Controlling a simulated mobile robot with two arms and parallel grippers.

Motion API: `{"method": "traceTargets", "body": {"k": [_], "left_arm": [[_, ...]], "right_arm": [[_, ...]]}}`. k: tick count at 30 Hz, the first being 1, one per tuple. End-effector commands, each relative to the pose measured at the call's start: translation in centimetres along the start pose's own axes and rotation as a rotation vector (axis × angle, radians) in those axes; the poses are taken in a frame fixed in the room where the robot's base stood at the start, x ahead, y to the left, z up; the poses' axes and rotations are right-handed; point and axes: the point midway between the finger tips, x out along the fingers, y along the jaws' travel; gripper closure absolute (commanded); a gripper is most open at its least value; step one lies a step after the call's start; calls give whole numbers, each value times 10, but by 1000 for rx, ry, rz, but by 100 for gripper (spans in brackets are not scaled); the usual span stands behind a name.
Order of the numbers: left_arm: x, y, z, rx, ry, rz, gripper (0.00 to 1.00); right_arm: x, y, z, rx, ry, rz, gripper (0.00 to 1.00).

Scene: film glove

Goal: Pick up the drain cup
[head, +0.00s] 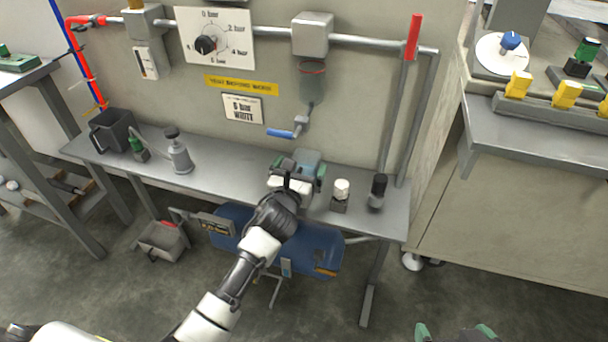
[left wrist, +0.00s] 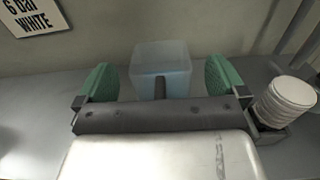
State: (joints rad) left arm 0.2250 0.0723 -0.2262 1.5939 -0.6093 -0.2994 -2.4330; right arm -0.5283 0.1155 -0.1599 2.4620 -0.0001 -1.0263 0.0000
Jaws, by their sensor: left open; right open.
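The drain cup appears as a translucent pale-blue square cup, standing on the narrow grey bench below the pipe bowl; it shows in the head view (head: 309,160) and the left wrist view (left wrist: 162,66). My left gripper (head: 298,170) is open at the cup. In the left wrist view its green fingers (left wrist: 160,82) stand on either side of the cup, with a visible gap on each side. In the head view, my wrist hides the cup's near part. My right gripper (head: 456,333) is open and empty at the bottom edge, low over the floor.
A white-capped item (head: 341,194) stands close right of the left gripper, with a black-topped item (head: 378,190) beyond. A blue lever (head: 283,133) hangs above the cup from the filter bowl (head: 312,84). A grey bottle (head: 178,153) and dark jug (head: 112,130) stand left.

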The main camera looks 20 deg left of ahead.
Motion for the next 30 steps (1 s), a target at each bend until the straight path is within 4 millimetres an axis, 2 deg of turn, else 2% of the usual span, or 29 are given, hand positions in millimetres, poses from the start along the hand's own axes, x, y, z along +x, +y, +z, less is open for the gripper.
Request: {"method": "traceTargets", "body": {"k": [9, 18, 21, 30], "left_arm": [[3, 0, 0, 0, 0, 0, 2], [3, 0, 0, 0, 0, 0, 48], [3, 0, 0, 0, -1, 0, 59], [3, 0, 3, 0, -1, -1, 59]], "right_arm": [[1, -1, -4, 0, 24, -1, 0], [1, 0, -4, 0, 23, -1, 0], [1, 0, -4, 0, 23, -1, 0], [0, 0, -3, 0, 11, 0, 0]]}}
